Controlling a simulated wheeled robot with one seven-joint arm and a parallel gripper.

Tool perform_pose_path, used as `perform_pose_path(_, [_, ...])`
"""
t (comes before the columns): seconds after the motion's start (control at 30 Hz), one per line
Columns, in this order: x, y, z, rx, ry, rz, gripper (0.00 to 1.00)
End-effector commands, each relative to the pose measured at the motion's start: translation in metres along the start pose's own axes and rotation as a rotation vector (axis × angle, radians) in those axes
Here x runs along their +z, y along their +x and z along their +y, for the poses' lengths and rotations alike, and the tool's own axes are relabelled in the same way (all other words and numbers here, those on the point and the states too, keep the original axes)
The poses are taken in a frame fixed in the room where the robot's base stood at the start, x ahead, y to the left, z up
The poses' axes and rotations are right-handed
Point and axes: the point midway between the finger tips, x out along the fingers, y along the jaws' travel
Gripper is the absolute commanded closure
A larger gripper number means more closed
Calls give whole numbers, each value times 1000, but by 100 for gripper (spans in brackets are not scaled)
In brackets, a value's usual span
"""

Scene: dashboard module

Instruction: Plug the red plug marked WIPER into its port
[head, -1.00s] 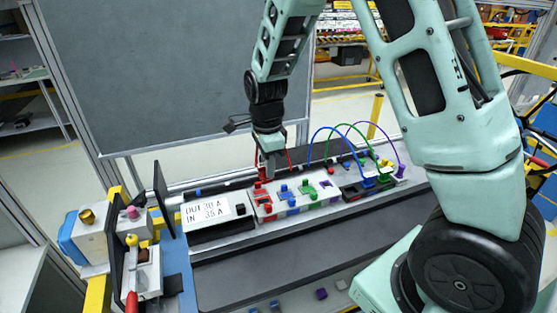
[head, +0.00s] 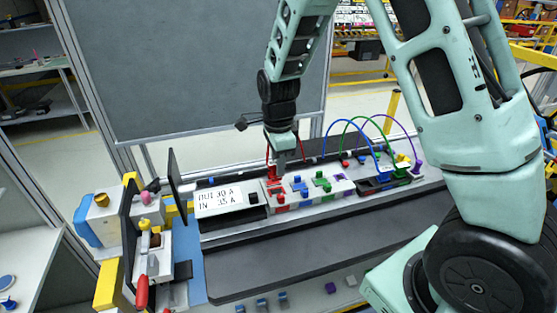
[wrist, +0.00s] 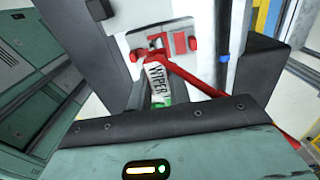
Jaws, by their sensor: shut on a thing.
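My gripper (head: 280,163) is pointed down over the red end of the white module (head: 318,190). In the wrist view my gripper (wrist: 157,88) is shut around the plug (wrist: 157,80), whose white label reads WIPER. A red cable (wrist: 203,88) runs from it to the right. The plug's front end is at a red port (wrist: 155,45) on the white face, with red blocks beside it. I cannot tell how deep the plug sits. In the head view the fingers hide most of the plug.
Blue, green and purple plugs stand along the module to the right, with arched blue, green and purple cables (head: 350,122). A white box with printed text (head: 217,198) is at left. Dark panels (head: 165,148) and a red handle (head: 141,291) stand further left. The dark bench strip (head: 300,250) in front is clear.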

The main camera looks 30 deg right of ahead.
Motion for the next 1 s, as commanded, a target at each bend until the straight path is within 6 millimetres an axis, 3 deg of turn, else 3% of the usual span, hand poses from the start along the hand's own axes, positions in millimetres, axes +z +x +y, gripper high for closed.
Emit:
perform_pose_path(0.1, [0,15,0,1,-1,0,100])
perform_pose_path(0.33, [0,31,0,0,-1,0,100])
perform_pose_path(1.0, [0,32,0,0,0,0,100])
